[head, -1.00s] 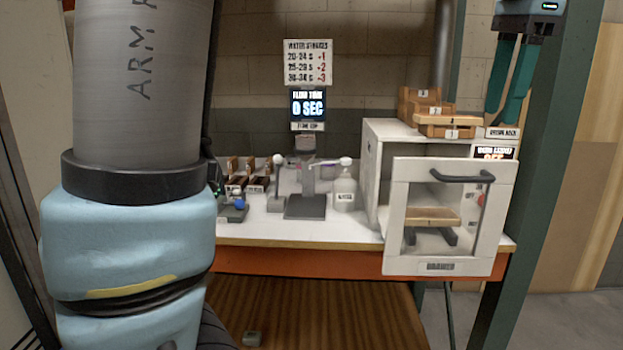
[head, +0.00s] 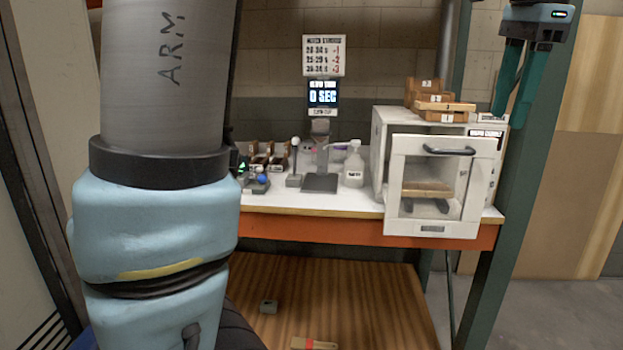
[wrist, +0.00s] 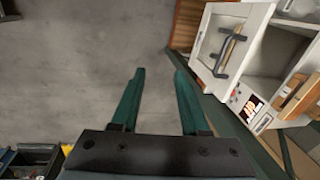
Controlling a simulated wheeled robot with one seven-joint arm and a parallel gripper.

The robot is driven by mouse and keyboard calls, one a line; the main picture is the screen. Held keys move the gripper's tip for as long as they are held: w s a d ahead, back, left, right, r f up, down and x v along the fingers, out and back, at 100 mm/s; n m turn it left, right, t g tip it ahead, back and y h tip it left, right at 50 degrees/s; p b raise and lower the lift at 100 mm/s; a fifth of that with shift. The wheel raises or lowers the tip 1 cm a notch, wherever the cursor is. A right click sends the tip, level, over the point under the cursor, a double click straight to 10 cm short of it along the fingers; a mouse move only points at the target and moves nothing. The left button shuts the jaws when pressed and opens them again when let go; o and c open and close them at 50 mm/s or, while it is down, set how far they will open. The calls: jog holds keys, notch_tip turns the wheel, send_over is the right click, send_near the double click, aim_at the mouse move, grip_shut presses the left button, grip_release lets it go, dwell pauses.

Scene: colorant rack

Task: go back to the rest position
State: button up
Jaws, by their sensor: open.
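My gripper (head: 517,75) hangs at the upper right of the head view, in front of the green rack post, with its two teal fingers pointing down. In the wrist view my gripper (wrist: 158,75) has its fingers apart with nothing between them, over the bare grey floor (wrist: 90,50). It is open and empty. My arm fills the left of the head view.
A white cabinet (head: 386,150) with a framed glass door (head: 432,233) stands at the right of the white bench (head: 275,197). Wooden pieces (head: 445,107) lie on its top. A bottle (head: 353,170) and small stands are left of it. A green post (head: 535,110) is close behind my gripper.

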jog(key=w+a+f+n, duration=0.8)
jog(key=w+a+f, duration=0.2)
jog(key=a+f, duration=0.55)
jog(key=s+a+f+n, duration=0.1)
jog(key=a+f+n, duration=0.3)
jog(key=a+f, duration=0.3)
jog(key=s+a+f+n, duration=0.2)
jog(key=a+f+n, duration=0.3)
jog(key=a, duration=0.6)
jog(key=shift+s+a+f, duration=0.25)
jog(key=shift+s+f, duration=0.05)
jog(key=shift+f, duration=0.65)
